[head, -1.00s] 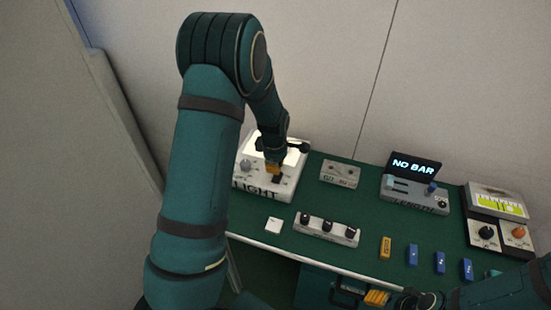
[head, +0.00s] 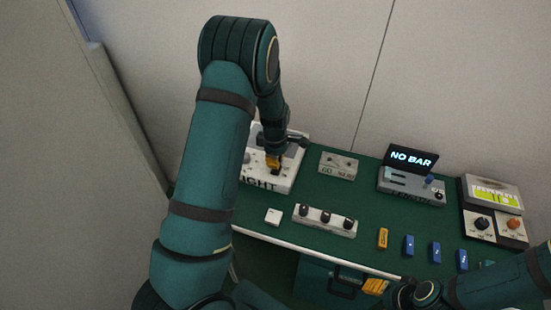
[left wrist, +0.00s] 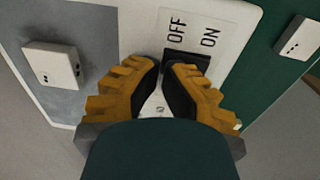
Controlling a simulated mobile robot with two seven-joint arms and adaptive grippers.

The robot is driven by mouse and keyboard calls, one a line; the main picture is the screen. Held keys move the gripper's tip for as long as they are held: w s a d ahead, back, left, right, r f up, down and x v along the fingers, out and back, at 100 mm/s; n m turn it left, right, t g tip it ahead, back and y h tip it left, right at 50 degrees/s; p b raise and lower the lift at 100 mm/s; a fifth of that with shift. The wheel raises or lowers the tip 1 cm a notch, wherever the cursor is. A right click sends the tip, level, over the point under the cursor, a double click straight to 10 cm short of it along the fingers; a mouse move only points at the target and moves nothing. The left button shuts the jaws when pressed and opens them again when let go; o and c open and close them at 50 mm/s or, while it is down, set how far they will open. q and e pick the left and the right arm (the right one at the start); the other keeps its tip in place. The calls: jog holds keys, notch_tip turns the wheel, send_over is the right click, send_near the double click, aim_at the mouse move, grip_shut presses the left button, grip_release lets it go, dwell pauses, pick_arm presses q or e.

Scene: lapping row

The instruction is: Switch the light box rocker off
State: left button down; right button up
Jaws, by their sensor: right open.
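The white light box (head: 284,181) stands at the left end of the green bench, partly hidden by my left arm. My left gripper (head: 273,161) is over it, pointing down. In the left wrist view its yellow fingers (left wrist: 162,66) are closed together at the tips, with nothing held between them. The dark rocker (left wrist: 192,56) is right beside the right fingertip, below the OFF and ON labels. That finger covers part of it; contact and rocker position cannot be told. The lit panel is mostly hidden. My right gripper (head: 375,287) is open and empty at the bench's front edge.
A small white block (head: 273,216) and a three-knob strip (head: 325,219) lie in front of the light box. A small panel (head: 338,165), the NO BAR display (head: 411,158) and a gauge unit (head: 492,194) stand to the right. Yellow (head: 382,238) and blue blocks line the front.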

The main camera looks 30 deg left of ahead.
pick_arm(q)
jog(key=shift+s+d+f, duration=0.1)
jog(key=shift+s+f, duration=0.2)
jog(key=shift+w+r+p, duration=0.15)
jog(key=shift+r+p, duration=0.6)
jog(key=shift+r, duration=0.05)
pick_arm(e)
jog(key=shift+r, duration=0.6)
pick_arm(q)
jog(key=shift+w, duration=0.1)
pick_arm(e)
jog(key=shift+w, duration=0.1)
